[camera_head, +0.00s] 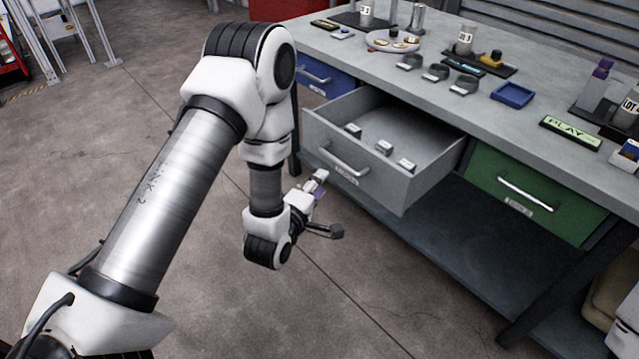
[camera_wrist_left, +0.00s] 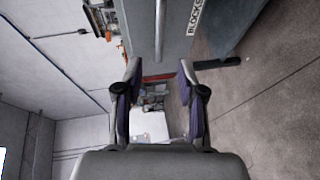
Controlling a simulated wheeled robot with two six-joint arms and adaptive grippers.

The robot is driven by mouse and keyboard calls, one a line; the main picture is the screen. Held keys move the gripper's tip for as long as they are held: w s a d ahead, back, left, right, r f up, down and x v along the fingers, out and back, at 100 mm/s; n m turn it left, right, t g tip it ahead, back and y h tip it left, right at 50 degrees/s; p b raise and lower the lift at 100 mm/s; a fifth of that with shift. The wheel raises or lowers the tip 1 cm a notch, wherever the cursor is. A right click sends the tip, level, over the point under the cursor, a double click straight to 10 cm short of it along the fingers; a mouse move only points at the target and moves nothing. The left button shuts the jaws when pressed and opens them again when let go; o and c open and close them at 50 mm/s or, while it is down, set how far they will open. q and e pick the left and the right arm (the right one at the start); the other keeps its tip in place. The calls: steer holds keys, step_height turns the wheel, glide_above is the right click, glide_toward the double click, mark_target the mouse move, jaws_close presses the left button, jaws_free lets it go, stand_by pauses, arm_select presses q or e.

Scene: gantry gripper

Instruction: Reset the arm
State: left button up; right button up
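My left arm reaches in from the left in the head view, bent down at the elbow. Its gripper (camera_head: 318,188) is out in front of the open grey drawer (camera_head: 375,192), low and left of its handle. In the left wrist view the gripper (camera_wrist_left: 157,75) has its two purple-padded fingers spread apart with nothing between them. The drawer is pulled out of the workbench (camera_head: 440,85) and holds several small grey blocks (camera_head: 381,147). A drawer front with a handle and a label shows ahead of the fingers in the left wrist view. My right gripper is not in view.
A blue drawer (camera_head: 325,77) and a green drawer (camera_head: 530,190) are shut.

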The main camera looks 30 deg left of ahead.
arm_select(q)
steer(key=s+d+f+m+g, duration=0.3)
steer(key=s+f+m+g, duration=0.85)
steer(key=s+f, duration=1.05)
steer(key=s+m+g+h, duration=0.1)
steer(key=s+m+g, duration=0.45)
steer(key=s, duration=0.25)
step_height(320, 180, up, 14)
steer(key=t+p, duration=0.1)
steer(key=p, duration=1.3)
steer(key=shift+r, duration=0.25)
steer(key=shift+a, duration=0.1)
